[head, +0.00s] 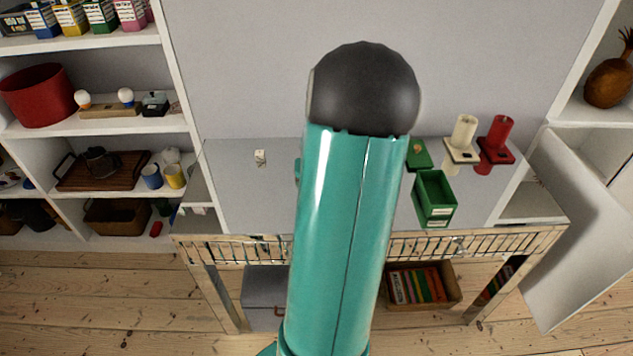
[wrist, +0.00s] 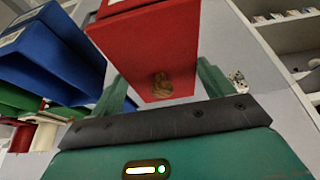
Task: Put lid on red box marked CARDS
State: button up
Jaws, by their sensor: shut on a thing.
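In the wrist view, my gripper (wrist: 161,73) has its two green fingers on either side of a red lid (wrist: 145,50) with a brown knob (wrist: 161,85). It is shut on this lid. A further red part (wrist: 114,5), perhaps the red box, shows at the top edge, cut off by the frame. No CARDS marking is readable, and I cannot tell whether the lid touches the box. In the head view, my arm hides the gripper, the lid and the red box.
A blue box (wrist: 55,45) stands left of the lid in the wrist view. In the head view, an open green box (head: 435,200), a green lid (head: 418,155), and cream (head: 463,135) and red (head: 497,140) holders stand right of my arm. The table's left part is mostly clear.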

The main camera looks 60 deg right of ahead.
jog(key=shift+f, duration=0.35)
dwell(0.3)
jog(key=o, duration=0.9)
jog(key=shift+r, duration=3.5)
jog(key=shift+w+a, duration=0.1)
